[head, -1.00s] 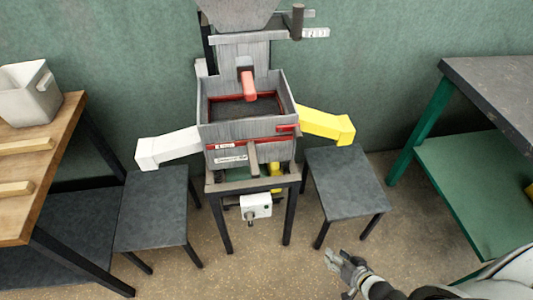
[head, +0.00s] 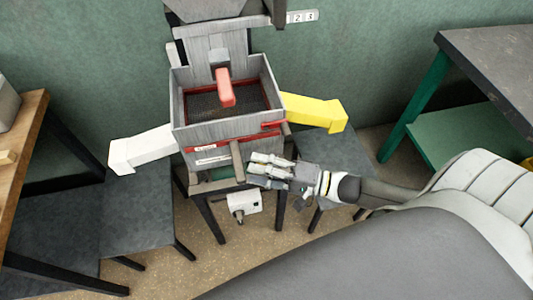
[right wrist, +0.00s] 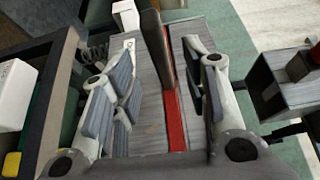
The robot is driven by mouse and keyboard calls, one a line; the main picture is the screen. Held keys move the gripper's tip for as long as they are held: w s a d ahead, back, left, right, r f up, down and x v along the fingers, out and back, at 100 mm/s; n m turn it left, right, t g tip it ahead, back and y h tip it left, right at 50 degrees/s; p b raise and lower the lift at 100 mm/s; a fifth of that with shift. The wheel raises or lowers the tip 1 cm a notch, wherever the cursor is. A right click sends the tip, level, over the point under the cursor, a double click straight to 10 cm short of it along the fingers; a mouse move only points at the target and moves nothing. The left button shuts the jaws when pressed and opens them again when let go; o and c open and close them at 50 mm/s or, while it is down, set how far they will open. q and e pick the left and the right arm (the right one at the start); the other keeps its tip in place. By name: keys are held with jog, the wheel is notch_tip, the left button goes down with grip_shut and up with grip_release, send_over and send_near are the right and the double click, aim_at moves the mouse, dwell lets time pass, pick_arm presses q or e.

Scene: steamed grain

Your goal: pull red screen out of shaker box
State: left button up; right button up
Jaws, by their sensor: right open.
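The grey shaker box (head: 222,127) stands on a dark-legged stand at the centre. A red-framed screen with dark mesh (head: 203,103) shows inside it. A red strip (head: 205,146) crosses its front; it shows in the right wrist view (right wrist: 173,122) too. A dark bar handle (head: 237,160) sticks out from the front, and also shows in the right wrist view (right wrist: 156,50). My right gripper (head: 256,169) is open just right of the bar in the head view. In the right wrist view the bar appears between its open fingers (right wrist: 160,75); contact is unclear. My left gripper is out of view.
A white chute (head: 140,149) juts left and a yellow chute (head: 317,112) juts right. Dark stools (head: 140,205) stand beside the stand. A white control box (head: 243,205) hangs low in front. Tables flank both sides. A red spout (head: 226,90) hangs over the box.

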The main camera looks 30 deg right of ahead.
jog(key=x, duration=0.8)
jog(key=shift+w+a+p, duration=0.15)
jog(key=shift+w+p, duration=0.15)
jog(key=shift+w, duration=0.1)
jog(key=shift+f, duration=0.1)
grip_shut()
